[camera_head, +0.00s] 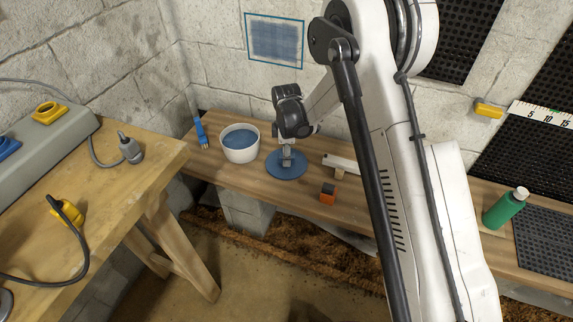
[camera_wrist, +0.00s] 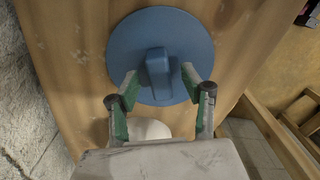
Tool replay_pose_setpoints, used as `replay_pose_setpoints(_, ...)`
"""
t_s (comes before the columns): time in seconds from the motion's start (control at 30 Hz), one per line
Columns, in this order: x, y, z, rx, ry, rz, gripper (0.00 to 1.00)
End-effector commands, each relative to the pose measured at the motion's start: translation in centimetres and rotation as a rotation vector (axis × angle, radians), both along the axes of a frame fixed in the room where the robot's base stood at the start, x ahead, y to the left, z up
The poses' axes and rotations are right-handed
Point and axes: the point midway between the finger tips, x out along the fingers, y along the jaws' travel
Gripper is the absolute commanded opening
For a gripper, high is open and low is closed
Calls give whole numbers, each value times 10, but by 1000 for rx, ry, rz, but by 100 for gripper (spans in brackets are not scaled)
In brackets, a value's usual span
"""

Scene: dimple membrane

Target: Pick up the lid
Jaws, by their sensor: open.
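The lid is a round blue disc (camera_head: 287,166) lying flat on the wooden bench, just right of a white pot. In the wrist view the lid (camera_wrist: 190,33) fills the upper middle, with a raised blue block-like handle (camera_wrist: 158,68) at its centre. My gripper (camera_wrist: 160,82) is open, its green-padded fingers on either side of the handle, with gaps showing between fingers and handle. In the head view my gripper (camera_head: 288,158) is right over the lid's middle. Whether the fingertips touch the lid cannot be told.
The white pot (camera_head: 240,153) has a blue inside. A blue brush-like tool (camera_head: 201,133) lies left of it. An orange and dark block (camera_head: 328,193) and a pale bar (camera_head: 341,163) lie right of the lid. A green bottle (camera_head: 506,208) stands far right.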

Motion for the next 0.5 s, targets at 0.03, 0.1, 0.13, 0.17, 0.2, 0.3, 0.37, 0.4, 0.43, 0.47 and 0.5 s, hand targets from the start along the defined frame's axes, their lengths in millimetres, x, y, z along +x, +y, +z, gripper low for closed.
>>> replay_pose_setpoints(0.03, 0, 0, -9, 0, 0, 0, 43)
replay_pose_setpoints(0.1, 0, 0, -15, 0, -1, 0, 43)
replay_pose_setpoints(0.13, 0, 0, -16, 0, -1, 0, 43)
replay_pose_setpoints(0.17, 0, 0, -16, 0, -1, 0, 43)
replay_pose_setpoints(0.2, 0, 0, -16, 0, -1, 0, 43)
replay_pose_setpoints(0.3, 0, 0, -15, 0, -1, 0, 43)
replay_pose_setpoints(0.37, 0, 0, -15, 0, -1, 0, 40)
replay_pose_setpoints(0.4, 0, 0, -15, 0, -1, 0, 35)
replay_pose_setpoints(0.43, 0, 0, -15, 0, -1, 0, 31)
replay_pose_setpoints(0.47, 0, 0, -15, 0, -1, 0, 27)
replay_pose_setpoints(0.5, 0, 0, -15, 0, -1, 0, 22)
